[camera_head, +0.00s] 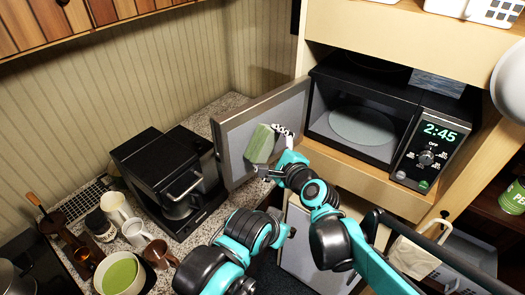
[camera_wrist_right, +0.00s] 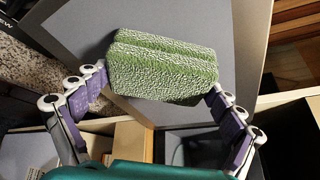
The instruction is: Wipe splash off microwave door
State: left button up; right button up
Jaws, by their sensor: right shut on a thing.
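The microwave (camera_head: 362,112) sits in a wooden cabinet, its door (camera_head: 236,135) swung open to the left. My right gripper (camera_head: 273,153) is shut on a green sponge (camera_head: 260,145) in front of that panel. In the right wrist view the sponge (camera_wrist_right: 165,68) is held between both fingers, with the grey door panel (camera_wrist_right: 205,25) behind it. I cannot tell whether the sponge touches the door. I see no splash; the sponge covers part of the panel. My left arm shows low, but its gripper is not visible.
A black coffee machine (camera_head: 165,180) stands on the speckled counter left of the door. Mugs and a green-filled bowl (camera_head: 120,272) are at the lower left. A rail with a cloth (camera_head: 415,255) hangs at the lower right.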

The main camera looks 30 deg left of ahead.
jog(key=shift+w+d, duration=0.25)
jog(key=shift+w, duration=0.7)
jog(key=shift+a, duration=0.1)
jog(key=shift+s+a, duration=0.3)
jog(key=shift+s, duration=0.65)
jog(key=shift+s+a, duration=0.25)
jog(key=shift+s, duration=0.7)
jog(key=shift+d, duration=0.1)
jog(key=shift+s+d, duration=0.25)
jog(key=shift+d, duration=0.3)
jog(key=d, duration=0.3)
jog(key=shift+s+d, duration=0.5)
jog(key=shift+d, duration=0.15)
jog(key=shift+d, duration=0.1)
